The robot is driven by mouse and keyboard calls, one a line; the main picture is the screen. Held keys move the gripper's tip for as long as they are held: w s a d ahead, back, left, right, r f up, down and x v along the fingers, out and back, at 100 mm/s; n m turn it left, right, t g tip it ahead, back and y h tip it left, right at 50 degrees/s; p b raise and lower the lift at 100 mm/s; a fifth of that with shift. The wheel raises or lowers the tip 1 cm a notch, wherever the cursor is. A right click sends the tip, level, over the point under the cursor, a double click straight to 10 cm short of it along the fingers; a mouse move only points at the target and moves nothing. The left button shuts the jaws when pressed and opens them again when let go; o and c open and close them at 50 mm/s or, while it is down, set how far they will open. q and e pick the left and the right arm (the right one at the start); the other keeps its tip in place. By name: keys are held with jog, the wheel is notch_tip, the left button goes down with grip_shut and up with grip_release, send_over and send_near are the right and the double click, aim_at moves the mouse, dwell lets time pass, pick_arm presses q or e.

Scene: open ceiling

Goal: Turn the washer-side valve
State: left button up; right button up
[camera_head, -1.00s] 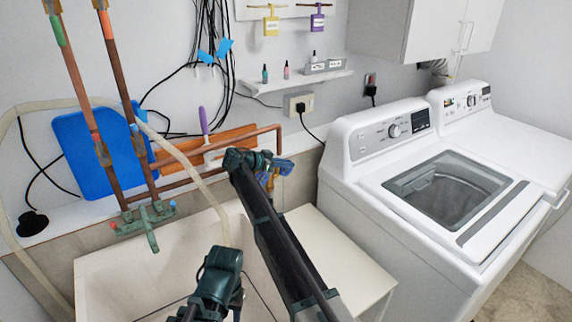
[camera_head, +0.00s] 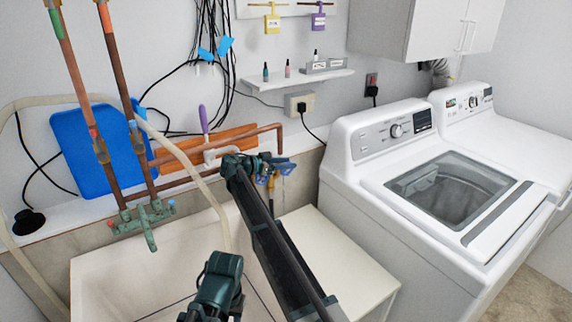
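A brass valve (camera_head: 277,189) with a blue handle is at the right end of the copper pipe, above the back edge of the sink. My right gripper (camera_head: 279,165) reaches up to it from the bottom of the camera_head view, and its end overlaps the blue handle. The fingers and the handle blend together, so contact and finger opening cannot be made out. My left gripper is not visible. A dark teal joint of mine shows at the bottom centre.
The white washer (camera_head: 345,175) stands to the right, with a second white machine (camera_head: 530,145) beyond it. Vertical copper pipes (camera_head: 92,125), a pale hose (camera_head: 180,155) and a blue board (camera_head: 80,165) are on the left. A small wall shelf (camera_head: 320,76) holds bottles.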

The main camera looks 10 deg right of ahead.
jog(key=shift+r, duration=0.15)
notch_tip(320, 180, up, 4)
jog(key=p, duration=0.4)
jog(key=shift+r+p, duration=0.15)
jog(key=shift+p, duration=0.15)
jog(key=s+a, duration=0.3)
jog(key=s, duration=1.2)
jog(key=shift+s+r, duration=0.2)
jog(key=shift+s, duration=0.15)
